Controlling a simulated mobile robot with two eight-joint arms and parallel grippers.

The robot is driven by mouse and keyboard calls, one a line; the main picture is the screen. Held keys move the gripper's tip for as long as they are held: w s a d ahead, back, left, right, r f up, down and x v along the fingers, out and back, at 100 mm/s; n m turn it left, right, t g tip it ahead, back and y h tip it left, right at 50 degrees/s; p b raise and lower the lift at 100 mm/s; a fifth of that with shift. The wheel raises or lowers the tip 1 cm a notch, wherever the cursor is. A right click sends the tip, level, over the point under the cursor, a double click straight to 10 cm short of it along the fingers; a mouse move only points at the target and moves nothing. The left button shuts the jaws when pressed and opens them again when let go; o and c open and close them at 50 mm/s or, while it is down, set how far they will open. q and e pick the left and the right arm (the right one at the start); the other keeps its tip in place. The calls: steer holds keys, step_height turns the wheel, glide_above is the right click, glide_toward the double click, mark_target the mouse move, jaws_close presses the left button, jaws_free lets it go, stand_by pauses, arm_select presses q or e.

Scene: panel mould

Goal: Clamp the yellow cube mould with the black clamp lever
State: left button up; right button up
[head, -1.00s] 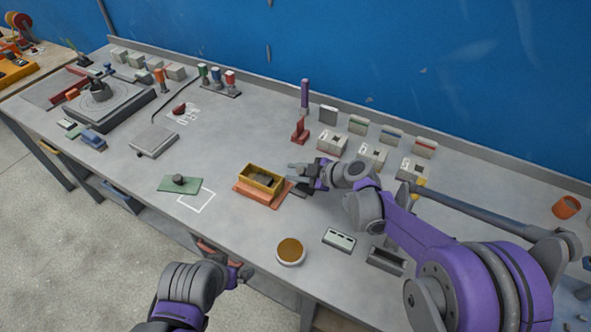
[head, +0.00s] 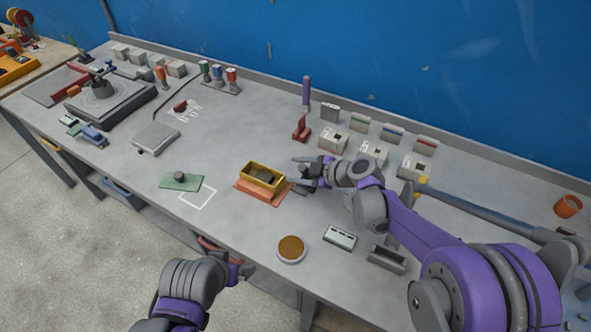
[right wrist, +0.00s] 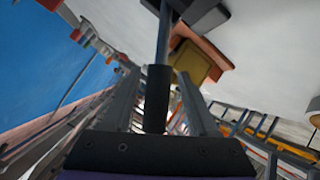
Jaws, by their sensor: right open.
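The yellow mould (head: 252,178) is an open box with a dark piece inside, on an orange base (head: 246,189) at the middle of the bench. It also shows in the right wrist view (right wrist: 194,64). The black clamp lever (right wrist: 157,98) has a grey rod and stands between the open fingers of my right gripper (right wrist: 160,95); the fingers are apart from it. In the head view my right gripper (head: 303,172) is just right of the mould and hides most of the lever. My left gripper (head: 243,268) is low at the bench's front edge, its jaws unclear.
A round amber-filled dish (head: 291,248) and a pale grey block (head: 340,238) lie in front of the right arm. A green plate (head: 181,181) lies left of the mould by a white outline. White boxes (head: 333,140) and a red stand (head: 301,129) are behind.

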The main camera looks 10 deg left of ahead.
steer(key=v, duration=1)
stand_by(0.3)
steer(key=s+d+f+m+h, duration=0.1)
steer(key=s+d+m+h, duration=0.2)
steer(key=s+d+m, duration=0.2)
steer(key=s+d+f+m+h, duration=0.2)
steer(key=s+d+m+h, duration=0.2)
steer(key=s+m, duration=0.3)
steer(key=s+d+f+m+h, duration=0.2)
steer(key=s+d+m, duration=0.4)
steer(key=s, duration=0.6)
steer(key=shift+s+d+f+m+h, duration=0.25)
steer(key=shift+s+d+m+h, duration=0.2)
steer(key=shift+h, duration=0.25)
